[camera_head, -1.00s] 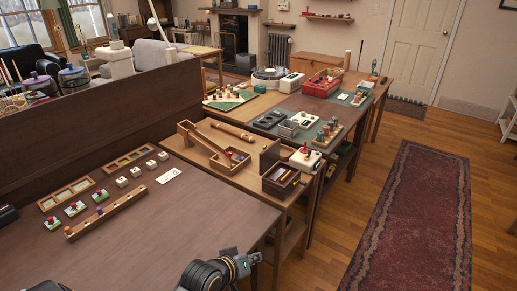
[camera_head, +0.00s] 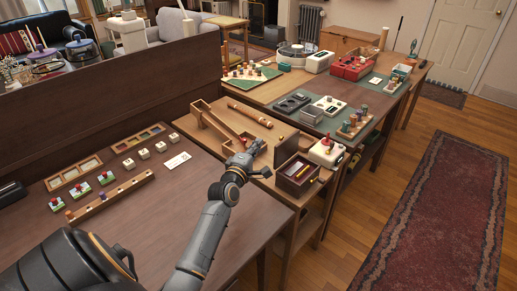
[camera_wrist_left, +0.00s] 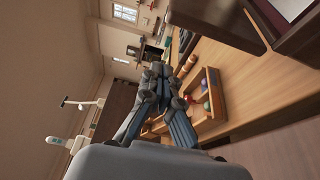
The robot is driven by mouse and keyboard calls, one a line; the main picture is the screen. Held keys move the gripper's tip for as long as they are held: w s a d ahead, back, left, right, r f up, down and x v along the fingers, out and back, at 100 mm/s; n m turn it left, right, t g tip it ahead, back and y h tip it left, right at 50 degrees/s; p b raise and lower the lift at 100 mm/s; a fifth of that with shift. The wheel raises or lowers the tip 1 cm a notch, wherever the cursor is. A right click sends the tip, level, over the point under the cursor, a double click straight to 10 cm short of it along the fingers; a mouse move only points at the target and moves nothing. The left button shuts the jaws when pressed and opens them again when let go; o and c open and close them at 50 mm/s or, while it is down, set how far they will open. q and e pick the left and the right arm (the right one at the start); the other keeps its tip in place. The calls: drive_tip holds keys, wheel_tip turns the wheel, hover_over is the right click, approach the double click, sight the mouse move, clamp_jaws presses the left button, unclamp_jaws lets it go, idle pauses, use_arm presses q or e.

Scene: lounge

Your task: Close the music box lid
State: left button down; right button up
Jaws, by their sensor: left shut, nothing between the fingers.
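The music box (camera_head: 294,182) is a small dark wooden box at the right edge of the wooden side table. Its lid (camera_head: 286,150) stands open and upright at the box's back side. Inside the box are a reddish compartment and small light pieces. My left gripper (camera_head: 255,149) is shut and empty, just left of the lid and apart from it, above the table. In the left wrist view the gripper (camera_wrist_left: 157,78) fills the middle, and the dark lid (camera_wrist_left: 225,22) and part of the box (camera_wrist_left: 305,38) show at the upper right. My right gripper is not in view.
A long wooden ramp tray (camera_head: 213,127) with coloured balls lies left of the gripper, with a wooden rolling stick (camera_head: 250,115) behind it. A white device with a red knob (camera_head: 326,152) stands right of the box. A dark partition (camera_head: 120,95) runs along the left.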

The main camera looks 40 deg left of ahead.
sight(284, 148)
use_arm(q)
drive_tip(key=w+d+p, duration=0.1)
drive_tip(key=w+d, duration=0.1)
drive_tip(key=w, duration=0.4)
drive_tip(key=shift+d+f, duration=0.2)
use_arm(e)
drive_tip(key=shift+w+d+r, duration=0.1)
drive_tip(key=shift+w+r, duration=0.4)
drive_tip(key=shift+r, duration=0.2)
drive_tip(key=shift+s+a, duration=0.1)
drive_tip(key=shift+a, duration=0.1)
use_arm(q)
drive_tip(key=shift+d, duration=0.15)
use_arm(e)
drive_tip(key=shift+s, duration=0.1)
